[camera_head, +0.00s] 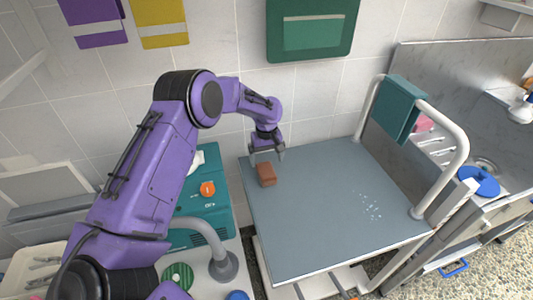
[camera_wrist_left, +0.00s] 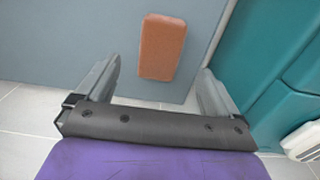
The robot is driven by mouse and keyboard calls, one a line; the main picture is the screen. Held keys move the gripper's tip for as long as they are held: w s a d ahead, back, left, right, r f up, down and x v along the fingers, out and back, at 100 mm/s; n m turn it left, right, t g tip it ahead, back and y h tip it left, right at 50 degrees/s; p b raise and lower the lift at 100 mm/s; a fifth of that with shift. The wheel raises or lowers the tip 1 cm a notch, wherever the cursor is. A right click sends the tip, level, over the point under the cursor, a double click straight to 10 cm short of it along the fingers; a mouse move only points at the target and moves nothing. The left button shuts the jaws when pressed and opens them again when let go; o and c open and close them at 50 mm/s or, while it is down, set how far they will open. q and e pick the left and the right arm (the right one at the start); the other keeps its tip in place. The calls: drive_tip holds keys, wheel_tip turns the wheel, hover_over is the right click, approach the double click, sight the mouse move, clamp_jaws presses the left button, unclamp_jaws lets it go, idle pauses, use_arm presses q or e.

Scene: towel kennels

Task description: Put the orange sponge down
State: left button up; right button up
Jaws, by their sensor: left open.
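The orange sponge (camera_head: 266,174) is a brownish-orange block lying on the grey table top (camera_head: 320,220), near its back left corner. In the left wrist view the sponge (camera_wrist_left: 162,47) lies flat on the grey surface, ahead of and between the two fingers. My left gripper (camera_head: 267,157) is open and empty, just above and behind the sponge in the head view. The wrist view shows its fingers (camera_wrist_left: 158,85) spread apart, with nothing between their tips touching the sponge as far as I can see. My right gripper is not in view.
A teal machine (camera_head: 207,205) with an orange knob stands left of the table. A white rail (camera_head: 455,135) with a teal towel (camera_head: 398,108) stands at the table's right side. Small whitish specks (camera_head: 371,207) lie on the table's right half. The table's middle is clear.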

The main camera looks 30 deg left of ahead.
sight(266, 170)
use_arm(q)
drive_tip(key=shift+r, duration=2.35)
drive_tip(key=shift+r, duration=0.1)
